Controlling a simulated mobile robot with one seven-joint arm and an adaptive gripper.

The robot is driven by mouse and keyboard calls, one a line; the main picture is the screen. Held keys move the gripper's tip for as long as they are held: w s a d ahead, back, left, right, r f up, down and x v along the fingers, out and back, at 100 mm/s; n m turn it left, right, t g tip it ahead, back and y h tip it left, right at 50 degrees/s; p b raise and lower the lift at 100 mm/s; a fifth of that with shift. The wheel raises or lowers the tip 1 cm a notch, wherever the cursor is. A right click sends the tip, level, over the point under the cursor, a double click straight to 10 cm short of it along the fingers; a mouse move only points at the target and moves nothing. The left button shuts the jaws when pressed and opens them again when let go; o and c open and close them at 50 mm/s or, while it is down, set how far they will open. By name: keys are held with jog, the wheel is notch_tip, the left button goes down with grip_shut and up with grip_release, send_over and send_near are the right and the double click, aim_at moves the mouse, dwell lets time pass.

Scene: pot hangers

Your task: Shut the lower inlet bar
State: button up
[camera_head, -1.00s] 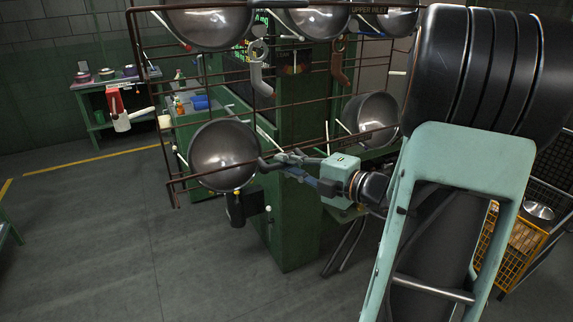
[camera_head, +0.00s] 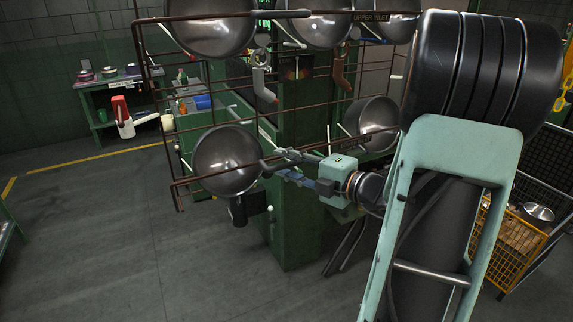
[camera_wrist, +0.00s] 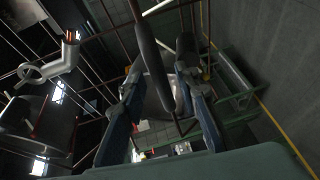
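The lower inlet bar (camera_head: 345,140) is a thin brown rail running below the lower pots, from the rack's lower left corner towards the right. A dark grip (camera_head: 268,169) sits along it beside the left lower pot (camera_head: 228,161). My gripper (camera_head: 283,165) reaches in from the right at this grip. In the wrist view, my gripper (camera_wrist: 160,75) has its two fingers spread, with a dark rounded grip (camera_wrist: 150,58) passing between them. I cannot tell whether either finger touches it. The bar's right end is hidden behind my arm.
A green machine (camera_head: 297,225) stands behind. A workbench (camera_head: 115,105) is at the back left and a yellow mesh cart (camera_head: 512,245) at the right.

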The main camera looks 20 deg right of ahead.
jog(key=v, duration=1.2)
jog(key=shift+f, duration=0.1)
